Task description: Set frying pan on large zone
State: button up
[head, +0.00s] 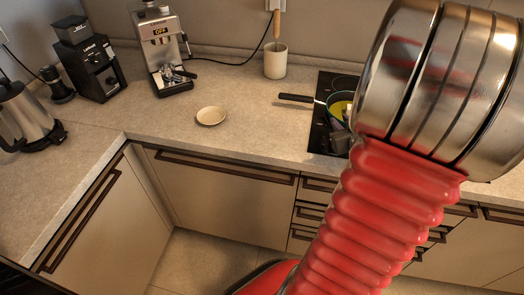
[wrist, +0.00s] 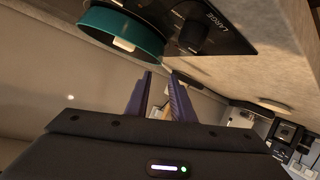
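The frying pan (head: 335,106) sits at the cooktop in the head view, with its dark handle (head: 296,97) pointing left and something yellow inside. My arm hides its right side. A teal round thing, seemingly the pan's side (wrist: 121,32), shows at the upper left of the wrist view. The black cooktop (head: 322,138) is partly hidden by my arm. Its printed word "LARGE" (wrist: 207,14) shows in the wrist view; which zone it marks cannot be told. My gripper (wrist: 160,76) has its two fingers apart, with nothing clearly held between them, apart from the teal thing.
A small plate (head: 211,116) lies on the counter left of the cooktop. A utensil crock (head: 275,62), coffee machine (head: 165,55), grinder (head: 95,68) and kettle (head: 27,115) stand farther back or left. A knob (wrist: 194,38) sits near the teal thing. The counter around the plate is clear.

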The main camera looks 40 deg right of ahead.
jog(key=w+a+r+g+y, duration=0.1)
jog(key=w+a+r+g, duration=0.2)
jog(key=a, duration=0.6)
jog(key=w+a+r, duration=0.3)
jog(key=a+r, duration=0.1)
jog(key=a, duration=0.5)
jog(key=s+a+r+n+g+y, duration=0.1)
jog(key=s+a+y, duration=0.2)
jog(key=a, duration=0.9)
jog(key=s+a+r+n+g+y, duration=0.1)
jog(key=s+a+n+g+y, duration=0.1)
jog(key=s+a, duration=0.5)
jog(key=a+y, duration=0.1)
jog(key=a, duration=0.4)
jog(key=shift+s+a, duration=0.2)
jog(key=shift+a, duration=0.05)
jog(key=shift+d, duration=0.1)
